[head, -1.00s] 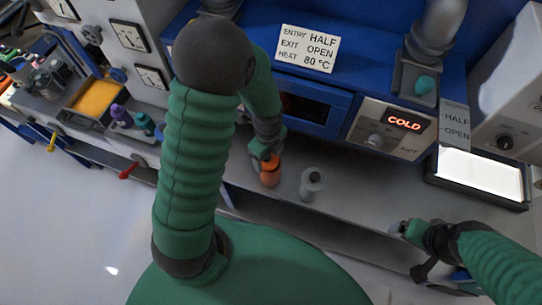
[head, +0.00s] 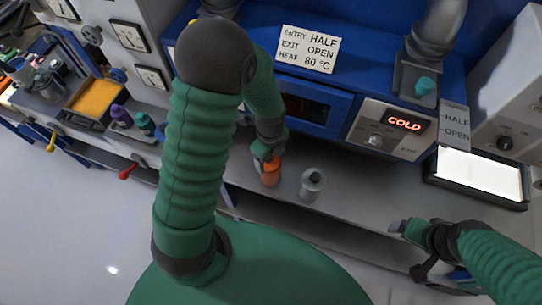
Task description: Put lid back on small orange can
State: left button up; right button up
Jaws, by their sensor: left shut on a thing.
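A small orange can (head: 271,177) stands on the grey bench in front of the blue machine. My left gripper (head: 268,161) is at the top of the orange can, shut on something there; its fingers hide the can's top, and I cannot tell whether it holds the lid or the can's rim. A grey can or roller with a dark knob on top (head: 312,184) stands just right of the orange can, apart from it. My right gripper (head: 402,227) is low at the right, away from both; I cannot make out its finger gap.
The blue machine (head: 310,100) with its COLD display (head: 404,123) stands behind the cans. A lit white panel (head: 480,176) lies at the right. Purple and teal bottles (head: 121,116) and an orange tray (head: 97,97) are at the left. The bench right of the grey can is clear.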

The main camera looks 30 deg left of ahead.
pick_arm(q)
jog(key=shift+d+r, duration=0.1)
jog(key=shift+d, duration=0.4)
pick_arm(e)
jog(key=shift+d, duration=0.5)
jog(key=shift+r, duration=0.1)
pick_arm(q)
jog(key=shift+a, duration=0.3)
pick_arm(e)
jog(key=shift+a, duration=0.35)
pick_arm(q)
jog(key=o, duration=1.4)
jog(key=shift+d, duration=0.2)
pick_arm(e)
jog(key=shift+d, duration=0.25)
pick_arm(q)
jog(key=shift+o, duration=0.5)
jog(key=shift+a, duration=0.1)
pick_arm(e)
jog(key=shift+a, duration=0.15)
